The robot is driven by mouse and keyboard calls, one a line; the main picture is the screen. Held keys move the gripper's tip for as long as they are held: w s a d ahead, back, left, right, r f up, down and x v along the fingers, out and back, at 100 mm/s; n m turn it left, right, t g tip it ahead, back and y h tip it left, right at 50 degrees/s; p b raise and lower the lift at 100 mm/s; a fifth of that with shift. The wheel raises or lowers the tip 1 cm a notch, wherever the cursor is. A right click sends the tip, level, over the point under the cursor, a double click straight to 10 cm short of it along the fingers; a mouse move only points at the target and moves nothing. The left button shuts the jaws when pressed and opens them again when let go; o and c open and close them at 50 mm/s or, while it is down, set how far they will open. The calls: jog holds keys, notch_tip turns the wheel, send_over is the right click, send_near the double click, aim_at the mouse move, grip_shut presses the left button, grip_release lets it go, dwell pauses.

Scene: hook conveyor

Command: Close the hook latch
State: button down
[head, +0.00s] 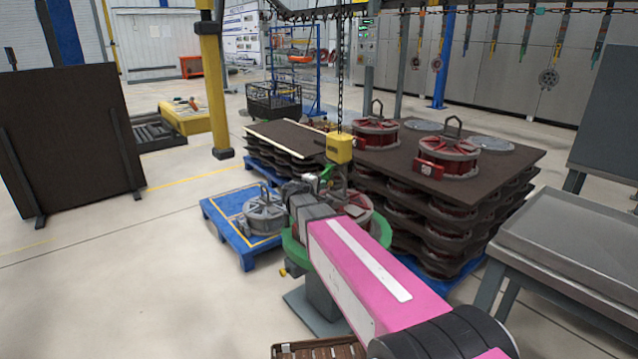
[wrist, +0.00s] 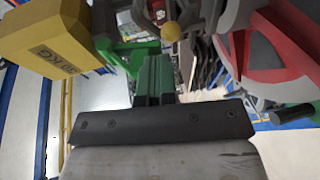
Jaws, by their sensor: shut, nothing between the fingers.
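The yellow hoist block (head: 339,148) hangs on a chain in the head view. It fills the upper left of the wrist view (wrist: 48,38). The hook and its latch below the block are small and partly hidden in the head view, so I cannot tell the latch's position. My gripper (wrist: 155,72) shows in the wrist view as shut green fingers, with nothing between them. The fingers are close to the block, to its right in that view. A green part (wrist: 125,52) lies between the block and the fingers. I cannot tell whether they touch.
A red and grey wheel-like part (wrist: 275,50) is close on the right in the wrist view. Stacked dark pallets with red reels (head: 445,160) stand behind right. A blue pallet (head: 228,233) with a grey reel (head: 265,213) is to the left. A grey table (head: 570,250) stands right.

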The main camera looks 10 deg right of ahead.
aim_at(330, 184)
jog(key=shift+w+d+f, duration=0.3)
jog(key=shift+d+f, duration=0.2)
jog(key=shift+d, duration=0.05)
jog(key=shift+w+d+f, duration=0.3)
jog(key=shift+d+f, duration=0.2)
jog(key=shift+d, duration=0.1)
dwell(0.4)
